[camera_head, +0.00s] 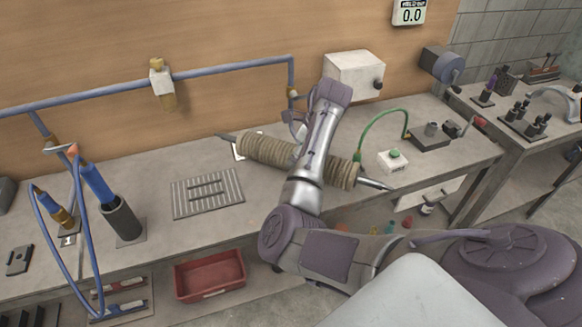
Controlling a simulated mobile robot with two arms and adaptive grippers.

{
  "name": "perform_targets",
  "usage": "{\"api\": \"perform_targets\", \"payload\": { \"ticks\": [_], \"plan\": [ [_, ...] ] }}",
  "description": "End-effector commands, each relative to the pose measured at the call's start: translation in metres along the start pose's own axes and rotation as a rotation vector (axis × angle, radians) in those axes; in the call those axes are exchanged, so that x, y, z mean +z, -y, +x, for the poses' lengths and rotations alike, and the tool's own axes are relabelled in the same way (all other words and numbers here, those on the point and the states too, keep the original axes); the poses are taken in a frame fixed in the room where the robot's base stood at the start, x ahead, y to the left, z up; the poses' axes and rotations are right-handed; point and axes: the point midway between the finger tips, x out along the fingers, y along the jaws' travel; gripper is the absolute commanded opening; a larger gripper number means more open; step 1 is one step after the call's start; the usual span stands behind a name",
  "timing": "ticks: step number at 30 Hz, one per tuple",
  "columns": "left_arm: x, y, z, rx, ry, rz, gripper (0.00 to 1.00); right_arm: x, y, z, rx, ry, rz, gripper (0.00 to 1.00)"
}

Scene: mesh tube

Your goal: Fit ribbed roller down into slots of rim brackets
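The ribbed roller (265,149) is a beige, ridged cylinder with a thin metal shaft end showing at each side. It lies slantwise over the middle of the workbench (215,237), its right end nearer to me. My arm from the right crosses in front of its middle and hides that part. My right gripper (297,122) is partly seen behind the arm's upper end, close to the far side of the roller. Its fingertips are mostly hidden, so I cannot tell whether it grips anything. I cannot make out the rim brackets or their slots. My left gripper is not in view.
A slatted grey plate (207,192) lies left of the roller. A dark cup with a blue-handled tool (121,217) stands further left. A red bin (209,275) is below.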

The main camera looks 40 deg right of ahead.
Motion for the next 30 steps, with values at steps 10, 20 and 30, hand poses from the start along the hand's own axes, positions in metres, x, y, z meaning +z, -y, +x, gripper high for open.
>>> {"api": "perform_targets", "payload": {
  "ticks": [10,20,30],
  "plan": [
    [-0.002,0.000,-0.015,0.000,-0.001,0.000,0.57,0.010,-0.007,0.024,-0.003,0.000,0.001,0.12],
    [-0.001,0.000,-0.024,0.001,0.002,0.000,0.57,-0.001,-0.007,0.052,-0.006,0.002,0.001,0.12],
    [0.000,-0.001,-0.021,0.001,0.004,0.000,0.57,-0.003,-0.007,0.056,-0.003,-0.001,0.001,0.86]
  ]
}}
